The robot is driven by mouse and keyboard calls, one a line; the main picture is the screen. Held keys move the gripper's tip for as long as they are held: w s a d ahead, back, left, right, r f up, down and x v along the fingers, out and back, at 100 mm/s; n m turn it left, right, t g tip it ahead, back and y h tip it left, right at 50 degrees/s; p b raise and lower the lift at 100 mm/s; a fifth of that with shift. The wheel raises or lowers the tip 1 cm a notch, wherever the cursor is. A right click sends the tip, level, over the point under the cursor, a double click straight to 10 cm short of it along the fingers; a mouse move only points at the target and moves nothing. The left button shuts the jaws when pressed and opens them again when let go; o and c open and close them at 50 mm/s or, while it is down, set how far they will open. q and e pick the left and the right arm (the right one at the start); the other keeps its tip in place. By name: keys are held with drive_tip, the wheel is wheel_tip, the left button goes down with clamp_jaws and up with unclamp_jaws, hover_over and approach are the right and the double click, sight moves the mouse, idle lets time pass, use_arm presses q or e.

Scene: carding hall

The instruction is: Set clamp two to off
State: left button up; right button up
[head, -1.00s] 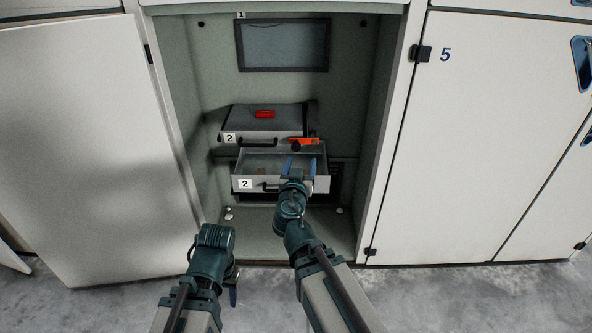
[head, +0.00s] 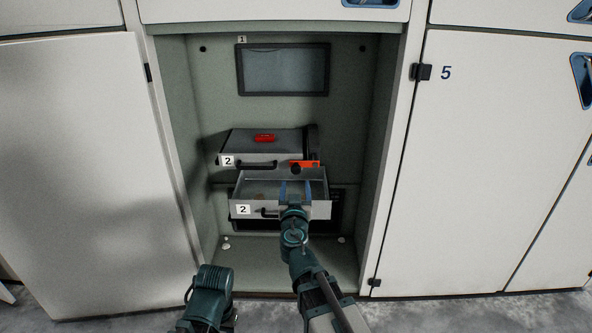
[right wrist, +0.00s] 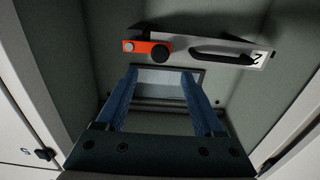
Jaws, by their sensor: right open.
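An open cabinet holds a grey case with a "2" label (head: 228,161) and a black handle (head: 257,165). At its front right is an orange plate (head: 311,163) with a dark round knob (head: 296,169). The right wrist view also shows the orange plate (right wrist: 147,47) and knob (right wrist: 160,54), above the fingers in that picture. My right gripper (head: 295,188) is open and empty, its blue fingers just below the knob in the head view, over the lower open tray. The fingers also show in the right wrist view (right wrist: 161,88), apart from the knob. My left gripper's fingers are out of frame.
The open tray (head: 250,210), also labelled 2, sits below the case. A red piece (head: 265,138) lies on the case top. A dark screen (head: 283,70) is on the back wall. An open white door (head: 80,150) stands left, a closed door marked 5 (head: 500,170) right.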

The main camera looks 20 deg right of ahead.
sight(296, 170)
drive_tip(key=x, duration=1)
drive_tip(key=shift+w, duration=0.3)
clamp_jaws()
idle(0.8)
